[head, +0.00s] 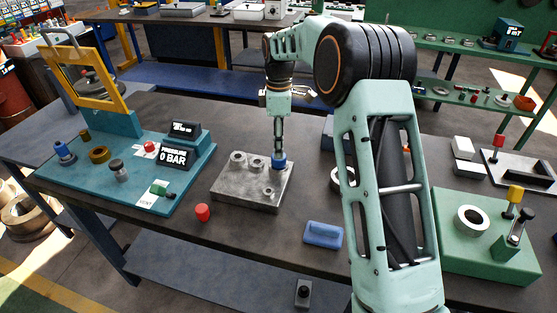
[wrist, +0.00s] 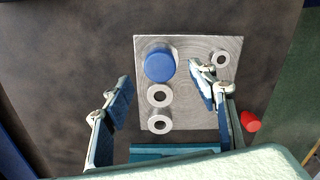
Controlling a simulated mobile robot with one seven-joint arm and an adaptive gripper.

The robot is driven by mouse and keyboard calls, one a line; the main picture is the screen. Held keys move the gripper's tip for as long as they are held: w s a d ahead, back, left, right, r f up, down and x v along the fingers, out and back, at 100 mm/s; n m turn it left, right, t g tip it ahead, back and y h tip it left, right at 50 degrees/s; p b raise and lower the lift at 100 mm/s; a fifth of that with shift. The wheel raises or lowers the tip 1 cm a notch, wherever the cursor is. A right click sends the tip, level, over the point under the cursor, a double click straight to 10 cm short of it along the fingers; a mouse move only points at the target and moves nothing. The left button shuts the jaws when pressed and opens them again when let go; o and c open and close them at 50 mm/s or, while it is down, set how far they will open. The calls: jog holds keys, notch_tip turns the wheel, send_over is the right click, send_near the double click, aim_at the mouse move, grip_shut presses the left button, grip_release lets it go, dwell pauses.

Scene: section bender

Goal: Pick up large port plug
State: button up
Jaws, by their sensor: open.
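The large port plug appears to be the blue round cap (head: 279,163). It sits on the end of a row of ports on the grey metal block (head: 235,188). In the wrist view the blue cap (wrist: 160,65) shows from above, beside two open ring-shaped ports. My gripper (head: 279,150) points straight down over the cap, its tips very close to it. In the wrist view my gripper (wrist: 162,82) is open, with one finger on each side of the cap's line and visible gaps. Whether the fingertips reach down around the cap cannot be told.
A red plug (head: 202,212) lies on the bench in front of the block. A blue-green pressure fixture (head: 110,170) stands at left. A blue handled block (head: 323,234) lies at front right, and a green fixture (head: 480,245) stands further right. Bench around the block is mostly clear.

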aim_at(279, 162)
jog(key=shift+f+p, duration=0.6)
jog(key=shift+f, duration=2.25)
jog(key=c, duration=1)
